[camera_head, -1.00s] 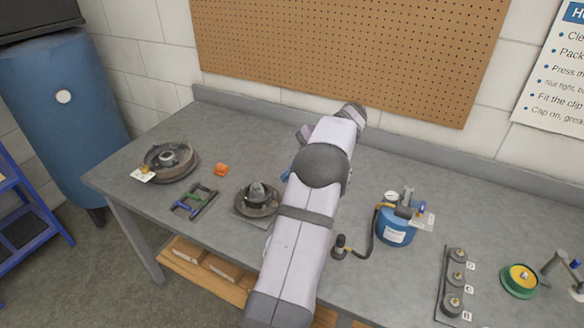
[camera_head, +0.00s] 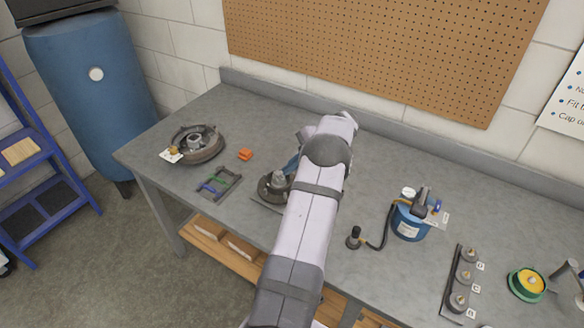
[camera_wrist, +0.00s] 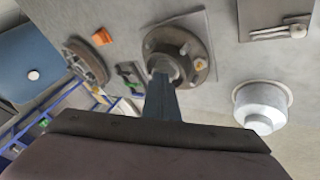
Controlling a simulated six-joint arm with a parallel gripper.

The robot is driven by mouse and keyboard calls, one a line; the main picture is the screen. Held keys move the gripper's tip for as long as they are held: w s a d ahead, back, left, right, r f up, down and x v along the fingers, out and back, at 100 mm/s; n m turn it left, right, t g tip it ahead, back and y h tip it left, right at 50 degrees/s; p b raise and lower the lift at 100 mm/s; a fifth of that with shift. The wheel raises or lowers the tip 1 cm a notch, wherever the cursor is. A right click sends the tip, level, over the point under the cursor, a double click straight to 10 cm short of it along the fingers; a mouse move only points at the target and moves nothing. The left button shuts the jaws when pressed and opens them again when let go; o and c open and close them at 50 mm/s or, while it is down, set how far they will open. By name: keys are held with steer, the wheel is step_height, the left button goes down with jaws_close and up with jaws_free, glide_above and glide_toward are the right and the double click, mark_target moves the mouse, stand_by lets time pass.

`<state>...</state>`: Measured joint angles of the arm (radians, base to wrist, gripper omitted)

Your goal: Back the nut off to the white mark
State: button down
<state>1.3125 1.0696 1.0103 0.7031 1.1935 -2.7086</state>
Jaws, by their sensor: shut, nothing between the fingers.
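A dark round hub (camera_head: 272,190) with a raised grey centre stands on a square plate on the bench, partly covered by my arm in the head view. In the head view only a bluish part of the gripper shows beside the hub. The white mark cannot be made out.
A brake drum (camera_head: 198,146), an orange block (camera_head: 245,154) and a green-and-blue tool frame (camera_head: 219,184) lie to the left. A blue canister (camera_head: 408,220) with a hose and a rack of fittings (camera_head: 461,282) stand right. A pale grey cylinder (camera_wrist: 262,104) shows in the wrist view.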

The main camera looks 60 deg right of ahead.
steer(key=shift+f+b, duration=0.1)
steer(key=shift+b, duration=0.2)
steer(key=shift+w+d+f+b, duration=0.1)
steer(key=shift+w+f+b, duration=0.05)
steer(key=shift+b, duration=0.3)
steer(key=shift+w+d+f+b, duration=0.1)
steer(key=shift+w+d+b, duration=0.15)
steer(key=shift+b, duration=1)
steer(key=shift+w+b, duration=0.2)
steer(key=shift+b, duration=0.95)
steer(key=shift+w+d+b, duration=0.1)
steer(key=shift+b, duration=0.3)
steer(key=shift+r, duration=0.45)
steer(key=shift+w+f, duration=0.1)
steer(key=shift+b, duration=0.3)
